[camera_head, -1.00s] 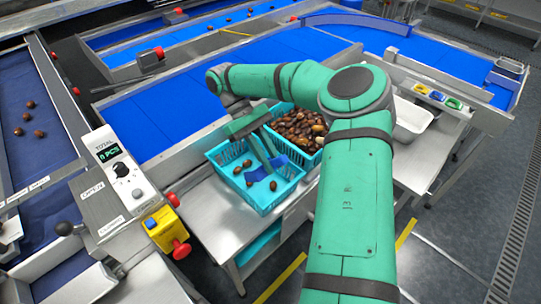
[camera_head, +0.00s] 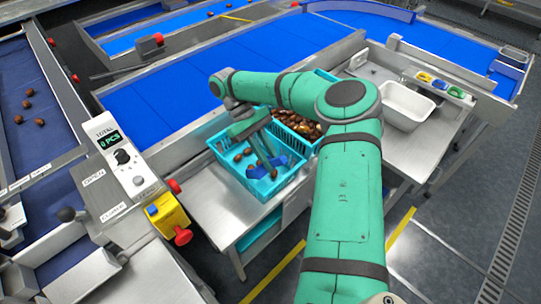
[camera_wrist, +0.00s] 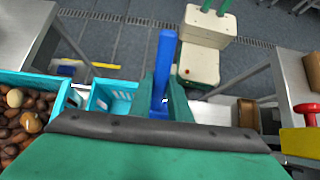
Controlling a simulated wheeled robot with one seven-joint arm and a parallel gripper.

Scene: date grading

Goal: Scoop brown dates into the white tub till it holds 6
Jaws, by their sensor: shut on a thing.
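My gripper (camera_head: 266,158) points down into the left turquoise crate (camera_head: 223,156). It is shut on a blue tool, likely the scoop (camera_head: 257,172), whose blue shaft (camera_wrist: 165,62) stands up between the green fingers in the wrist view. Whether the scoop carries dates is hidden. A few brown dates (camera_head: 239,158) lie in this crate near the gripper. A second crate holds a heap of brown dates (camera_head: 300,124), partly behind my arm; the heap also shows in the wrist view (camera_wrist: 22,120). The white tub (camera_head: 408,104) stands on the metal table at right and looks empty.
A console (camera_head: 118,155) with a display reading 0 PCS and a yellow box with a red button (camera_head: 167,219) stand left of the crates. Blue conveyors (camera_head: 180,90) run behind.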

